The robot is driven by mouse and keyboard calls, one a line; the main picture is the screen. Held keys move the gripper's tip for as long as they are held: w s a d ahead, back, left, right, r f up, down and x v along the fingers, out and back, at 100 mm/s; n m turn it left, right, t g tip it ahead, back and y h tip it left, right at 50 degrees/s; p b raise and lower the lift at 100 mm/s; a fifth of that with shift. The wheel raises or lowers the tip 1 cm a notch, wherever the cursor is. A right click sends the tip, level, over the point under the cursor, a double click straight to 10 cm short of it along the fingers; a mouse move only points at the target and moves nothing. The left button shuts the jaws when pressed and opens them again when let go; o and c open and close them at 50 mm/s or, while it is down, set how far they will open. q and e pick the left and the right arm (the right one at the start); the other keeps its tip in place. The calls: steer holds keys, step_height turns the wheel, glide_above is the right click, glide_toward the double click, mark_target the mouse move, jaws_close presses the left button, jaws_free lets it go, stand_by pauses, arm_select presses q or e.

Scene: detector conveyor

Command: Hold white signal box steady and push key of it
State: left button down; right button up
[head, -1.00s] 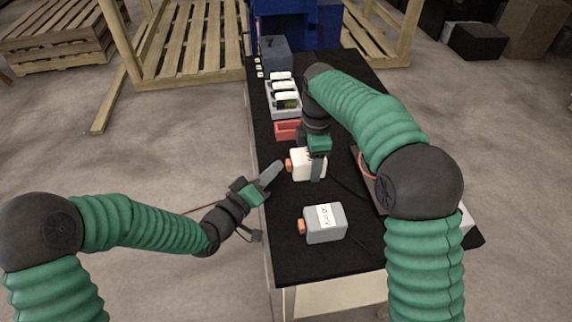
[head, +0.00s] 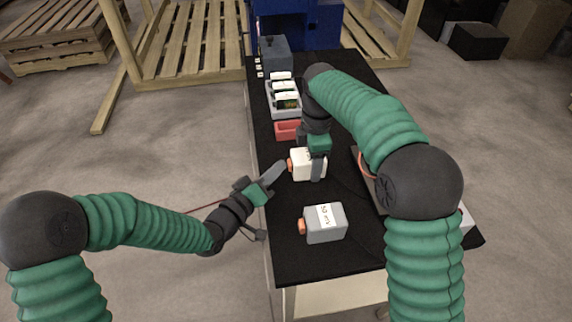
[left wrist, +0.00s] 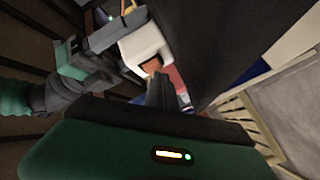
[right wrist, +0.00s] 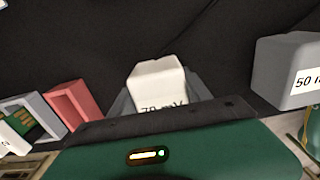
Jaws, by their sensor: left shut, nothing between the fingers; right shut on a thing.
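The white signal box (head: 302,165) lies on the black table top with its orange key (head: 290,165) facing left. My right gripper (head: 318,172) is shut on the white box from above; in the right wrist view the box (right wrist: 158,80) sits between the fingers, with its label partly hidden. My left gripper (head: 279,170) is shut and empty, its tips just left of the orange key. In the left wrist view the fingers (left wrist: 158,88) point at the orange key (left wrist: 152,65), very close to it; I cannot tell whether they touch.
A grey signal box (head: 325,224) with an orange key lies nearer on the table. A red tray (head: 287,131) and a grey tray (head: 284,113) with circuit boards stand behind the white box. The table's left edge runs beneath my left gripper.

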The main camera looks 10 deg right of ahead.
arm_select(q)
steer(key=shift+d, duration=0.2)
steer(key=shift+a, duration=0.95)
steer(key=a, duration=0.5)
stand_by(0.7)
arm_select(e)
steer(key=o, duration=1.8)
steer(key=shift+r, duration=0.1)
